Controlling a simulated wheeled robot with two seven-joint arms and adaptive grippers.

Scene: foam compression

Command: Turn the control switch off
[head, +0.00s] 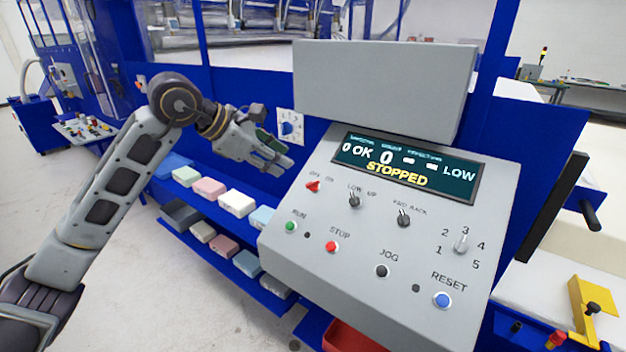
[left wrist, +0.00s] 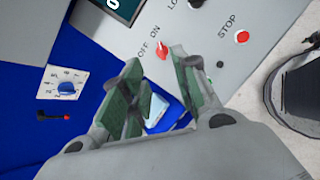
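The control switch is a small red knob (head: 313,186) under the OFF and ON labels at the upper left of the sloping grey control panel (head: 350,275). In the left wrist view, the red knob (left wrist: 162,51) shows just beyond the fingertips. I cannot tell surely which label it points to. My left gripper (head: 283,158) is above and to the left of the knob, apart from it. In the left wrist view, the left gripper (left wrist: 157,64) has its green-padded fingers spread with nothing held between them. My right gripper is not in view.
The display (head: 405,167) reads STOPPED. The green RUN button (head: 291,226), red STOP button (head: 331,246) and black selector knobs (head: 354,201) are near the switch. A blue dial (head: 289,127) is behind the gripper. Foam blocks (head: 236,202) line shelves left of the panel.

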